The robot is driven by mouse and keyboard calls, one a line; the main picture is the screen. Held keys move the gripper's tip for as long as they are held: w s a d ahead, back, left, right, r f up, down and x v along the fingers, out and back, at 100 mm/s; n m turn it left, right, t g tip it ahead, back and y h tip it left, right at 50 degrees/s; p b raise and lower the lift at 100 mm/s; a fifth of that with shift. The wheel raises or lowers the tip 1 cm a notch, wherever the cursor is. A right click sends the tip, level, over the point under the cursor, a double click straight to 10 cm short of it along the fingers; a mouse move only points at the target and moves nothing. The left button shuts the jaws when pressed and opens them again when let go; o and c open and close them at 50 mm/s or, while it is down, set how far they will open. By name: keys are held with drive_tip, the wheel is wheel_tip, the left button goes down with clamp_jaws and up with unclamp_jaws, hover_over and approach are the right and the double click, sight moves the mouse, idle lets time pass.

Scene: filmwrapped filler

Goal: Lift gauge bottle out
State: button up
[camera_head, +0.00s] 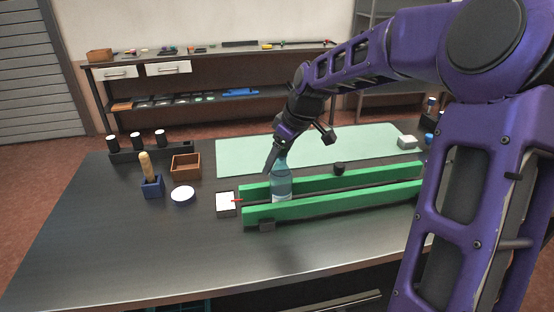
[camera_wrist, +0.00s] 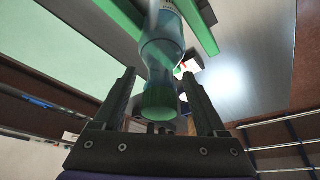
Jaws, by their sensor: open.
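The gauge bottle (camera_head: 281,185) is a clear bluish bottle standing upright between two green rails (camera_head: 330,205) on the dark table. My gripper (camera_head: 271,164) is at its upper part, reaching down from above. In the wrist view the bottle (camera_wrist: 162,50) shows with its green cap (camera_wrist: 160,101) toward me, between the two open fingers of my gripper (camera_wrist: 159,76). Gaps show on both sides of the cap; I cannot tell whether either finger touches the bottle. The bottle's base is partly hidden by the front rail.
A small white-topped block with a red pointer (camera_head: 226,203) stands at the rails' left end. A black knob (camera_head: 339,169) is by the back rail. A wooden box (camera_head: 186,166), a white round dish (camera_head: 182,195) and a blue brush holder (camera_head: 152,187) stand left. The front table is clear.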

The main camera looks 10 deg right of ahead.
clamp_jaws()
idle(0.8)
